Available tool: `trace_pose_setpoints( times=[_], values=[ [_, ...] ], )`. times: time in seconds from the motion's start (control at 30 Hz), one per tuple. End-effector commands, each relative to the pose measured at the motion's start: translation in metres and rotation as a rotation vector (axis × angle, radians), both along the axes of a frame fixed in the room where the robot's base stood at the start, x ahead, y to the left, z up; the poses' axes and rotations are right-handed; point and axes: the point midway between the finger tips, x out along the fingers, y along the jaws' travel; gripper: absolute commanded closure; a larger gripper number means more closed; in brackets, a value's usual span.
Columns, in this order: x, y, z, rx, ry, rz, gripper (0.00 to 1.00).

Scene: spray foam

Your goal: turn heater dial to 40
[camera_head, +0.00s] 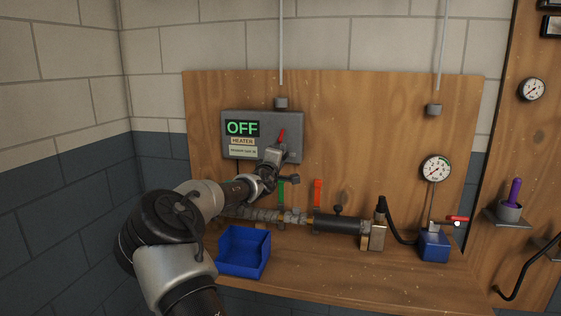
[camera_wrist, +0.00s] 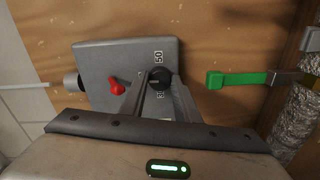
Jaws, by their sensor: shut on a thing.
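The grey heater box (camera_head: 236,116) hangs on the wooden panel. Its screen reads OFF in green, with a HEATER label below. My gripper (camera_head: 275,154) reaches to the lower right of the box and covers the dial in the head view. In the wrist view the black round dial (camera_wrist: 160,76) sits on the box face (camera_wrist: 95,60), and my gripper (camera_wrist: 158,88) is shut on it. A 50 mark shows beside the dial; other marks are partly hidden by the fingers. A red switch (camera_wrist: 116,86) is beside the dial, apart from the fingers.
A green handle (camera_wrist: 240,79) is close to the box; an orange-red handle (camera_head: 317,192) is farther right. A blue bin (camera_head: 243,250) stands on the bench below my arm. Pipes, a gauge (camera_head: 435,168) and a blue block (camera_head: 434,246) are at right.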

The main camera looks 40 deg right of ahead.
Motion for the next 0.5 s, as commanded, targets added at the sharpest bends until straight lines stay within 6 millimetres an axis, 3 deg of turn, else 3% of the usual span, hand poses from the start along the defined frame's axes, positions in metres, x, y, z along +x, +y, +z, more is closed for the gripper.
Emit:
trace_pose_setpoints(
  times=[0.5],
  values=[
    [-0.0002, 0.0, -0.0005, -0.022, 0.03, -0.001, 0.94]
  ],
)
